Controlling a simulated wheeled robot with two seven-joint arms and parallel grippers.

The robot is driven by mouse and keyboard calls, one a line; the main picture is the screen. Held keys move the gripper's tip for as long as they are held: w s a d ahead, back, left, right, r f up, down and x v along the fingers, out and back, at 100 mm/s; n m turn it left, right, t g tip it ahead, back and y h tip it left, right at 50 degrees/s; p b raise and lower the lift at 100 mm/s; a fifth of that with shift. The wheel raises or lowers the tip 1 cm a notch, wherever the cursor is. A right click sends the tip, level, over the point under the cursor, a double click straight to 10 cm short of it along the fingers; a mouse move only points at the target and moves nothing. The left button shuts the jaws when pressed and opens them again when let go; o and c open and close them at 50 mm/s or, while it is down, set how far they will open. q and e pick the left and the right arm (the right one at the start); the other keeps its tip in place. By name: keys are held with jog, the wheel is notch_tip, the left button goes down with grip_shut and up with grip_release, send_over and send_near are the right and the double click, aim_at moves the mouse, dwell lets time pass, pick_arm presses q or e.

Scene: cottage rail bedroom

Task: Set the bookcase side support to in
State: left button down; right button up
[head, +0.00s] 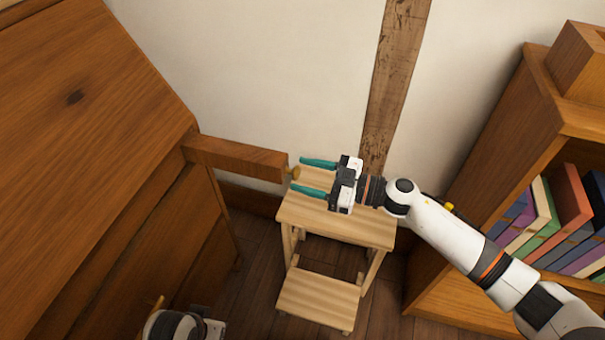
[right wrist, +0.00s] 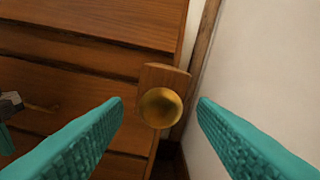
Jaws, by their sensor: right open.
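The side support (head: 235,157) is a wooden bar sticking out to the right from the upper side of the brown wooden furniture, with a brass knob on its end. My right gripper (head: 297,173) is open, its teal fingers pointing left at the knob. In the right wrist view the knob (right wrist: 160,107) lies between the two spread fingers (right wrist: 160,104), with gaps on both sides; how deep it sits between them is hard to tell. Part of my left gripper (head: 190,325) shows at the bottom edge; its fingers are hidden there. It also shows partly in the right wrist view (right wrist: 10,104).
A light wooden step stool (head: 345,228) stands below my right gripper. A bookcase (head: 500,150) with several coloured books is at the right, behind my right arm. The big furniture piece (head: 85,130) fills the left. A white wall with a timber post (head: 395,80) is behind.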

jog(key=shift+w+a, duration=0.25)
jog(key=shift+a, duration=0.4)
pick_arm(q)
jog(key=shift+r, duration=0.3)
pick_arm(e)
grip_shut()
jog(key=shift+a, duration=0.1)
